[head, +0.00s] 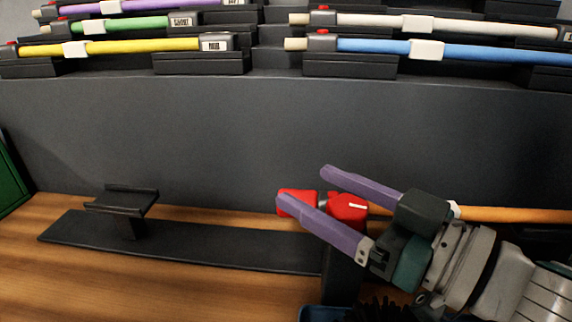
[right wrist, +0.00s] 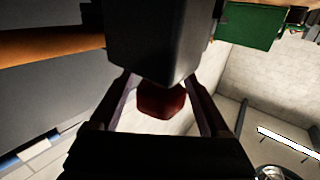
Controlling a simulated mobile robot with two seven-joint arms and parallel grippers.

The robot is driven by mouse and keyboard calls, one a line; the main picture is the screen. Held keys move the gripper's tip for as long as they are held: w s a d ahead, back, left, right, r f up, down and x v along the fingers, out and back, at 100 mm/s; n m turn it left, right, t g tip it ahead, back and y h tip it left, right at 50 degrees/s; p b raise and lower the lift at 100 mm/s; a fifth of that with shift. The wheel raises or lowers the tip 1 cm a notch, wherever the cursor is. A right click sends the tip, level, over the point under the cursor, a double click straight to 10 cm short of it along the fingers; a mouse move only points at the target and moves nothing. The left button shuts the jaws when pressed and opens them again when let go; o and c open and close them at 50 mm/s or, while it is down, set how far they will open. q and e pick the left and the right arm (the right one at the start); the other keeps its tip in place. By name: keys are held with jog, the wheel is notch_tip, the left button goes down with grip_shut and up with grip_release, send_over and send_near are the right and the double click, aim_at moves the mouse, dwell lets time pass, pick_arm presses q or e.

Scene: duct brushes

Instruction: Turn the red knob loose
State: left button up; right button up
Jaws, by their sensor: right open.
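Red parts show at the end of an orange rod (head: 515,214) in the head view: a red knob-like piece with a white mark (head: 348,208) and a second red piece (head: 288,194) farther left. I cannot tell for sure which is the knob. My right gripper (head: 303,186) is open, its two purple fingers reaching left on either side of the red parts. The near finger hides some of them. In the right wrist view a dark red piece (right wrist: 162,100) shows between the fingers, with a gap on each side. My left gripper is not in view.
A black stand with a raised cradle (head: 122,200) rests on the wooden table (head: 130,285), left of the gripper. A dark wall rises behind. Stepped racks above hold several coloured rods, including yellow (head: 140,46) and blue (head: 375,47). Black bristles (head: 385,310) and a blue edge show below the gripper.

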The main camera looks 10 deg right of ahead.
jog(key=shift+c, duration=0.2)
grip_shut()
jog(key=shift+s+a+n+g+y, duration=0.15)
jog(key=shift+s+n+g+y, duration=0.05)
jog(key=shift+n+g+y, duration=0.65)
jog(key=shift+s+a+n+g+y, duration=0.15)
jog(key=shift+n+g+y, duration=0.6)
jog(key=shift+g+y, duration=0.2)
jog(key=shift+o, duration=0.2)
grip_release()
